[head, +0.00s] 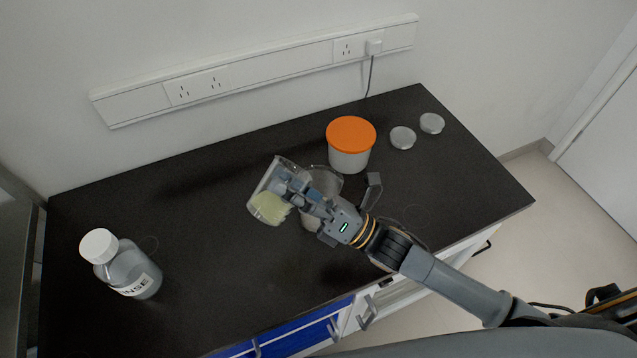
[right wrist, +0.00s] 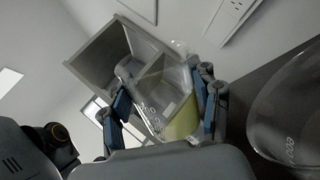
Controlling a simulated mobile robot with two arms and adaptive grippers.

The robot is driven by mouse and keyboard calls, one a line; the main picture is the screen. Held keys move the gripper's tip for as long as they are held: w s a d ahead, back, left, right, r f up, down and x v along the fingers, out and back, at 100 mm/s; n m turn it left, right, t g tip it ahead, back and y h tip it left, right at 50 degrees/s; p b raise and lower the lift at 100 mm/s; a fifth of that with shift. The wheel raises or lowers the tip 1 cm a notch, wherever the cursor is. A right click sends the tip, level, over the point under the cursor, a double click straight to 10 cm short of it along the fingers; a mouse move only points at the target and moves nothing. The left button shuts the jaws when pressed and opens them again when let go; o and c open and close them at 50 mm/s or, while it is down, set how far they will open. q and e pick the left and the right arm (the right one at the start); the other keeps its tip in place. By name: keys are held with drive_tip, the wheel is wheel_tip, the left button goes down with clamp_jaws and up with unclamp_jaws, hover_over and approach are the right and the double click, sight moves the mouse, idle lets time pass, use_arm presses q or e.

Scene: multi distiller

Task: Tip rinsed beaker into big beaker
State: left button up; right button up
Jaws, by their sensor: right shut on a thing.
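My right gripper (head: 287,188) is shut on a small clear beaker (head: 268,208) holding pale yellow-green liquid. In the right wrist view the same beaker (right wrist: 180,118) sits between the fingers (right wrist: 163,95), with the liquid gathered toward one lower side. The beaker is held above the dark bench. The big clear beaker (head: 325,181) stands just right of it in the head view, partly hidden behind my gripper. Its wall with printed marks also shows at the right of the wrist view (right wrist: 290,120). I cannot tell the exact tilt. My left gripper is not in view.
A tub with an orange lid (head: 350,140) stands behind the big beaker. Two grey round lids or discs (head: 403,138) (head: 432,123) lie to its right. A white-capped bottle labelled "INSE" (head: 130,272) stands at the left. The bench (head: 200,220) between is clear.

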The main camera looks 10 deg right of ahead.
drive_tip(key=shift+f+m+t, duration=0.2)
drive_tip(key=shift+m+t, duration=0.1)
drive_tip(key=shift+m, duration=0.1)
drive_tip(key=shift+w+r+m, duration=0.15)
drive_tip(key=shift+w+m, duration=0.05)
drive_tip(key=shift+m, duration=0.2)
drive_tip(key=shift+s+r+m+t, duration=0.15)
drive_tip(key=shift+s+m+t, duration=0.05)
drive_tip(key=shift+m+t, duration=0.35)
drive_tip(key=shift+w+d+r+m+t+h, duration=0.1)
drive_tip(key=shift+w+m+t+h, duration=0.15)
drive_tip(key=shift+m+t+h, duration=0.3)
drive_tip(key=shift+s+d+r+m+t, duration=0.1)
drive_tip(key=shift+s+r+m+t, duration=0.1)
drive_tip(key=shift+m+t, duration=0.5)
drive_tip(key=shift+w+m+h, duration=0.15)
drive_tip(key=shift+m+h, duration=0.1)
drive_tip(key=shift+m, duration=0.15)
